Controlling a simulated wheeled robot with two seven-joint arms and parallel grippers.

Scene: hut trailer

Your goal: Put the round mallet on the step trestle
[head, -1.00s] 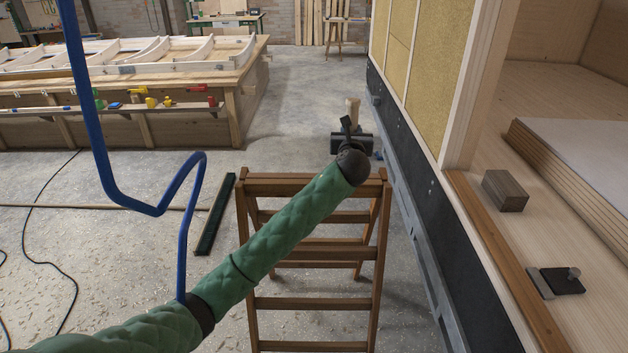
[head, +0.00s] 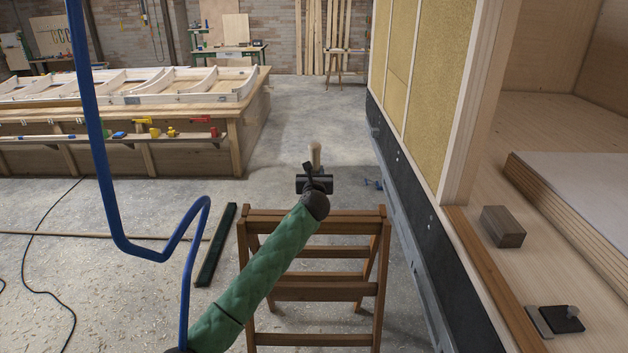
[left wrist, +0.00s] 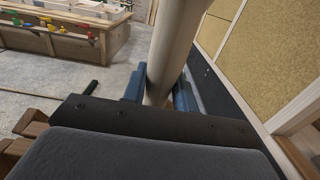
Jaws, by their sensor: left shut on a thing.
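The round mallet (head: 316,155) shows in the head view as a pale wooden piece standing up beyond my left gripper (head: 314,180). In the left wrist view the mallet's pale cylinder (left wrist: 172,55) rises between the two blue fingers of the gripper (left wrist: 160,88), which is shut on it. The rest of the mallet is out of sight. The wooden step trestle (head: 348,212) stands below and in front, and my left arm crosses over its top. The gripper shows above and past the trestle's top step in the head view. My right gripper is not in view.
The trailer wall with its dark lower panel (head: 403,160) runs close on the right. A workbench (head: 190,118) stands at the back left. A dark green bar (head: 216,245) lies left of the trestle.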

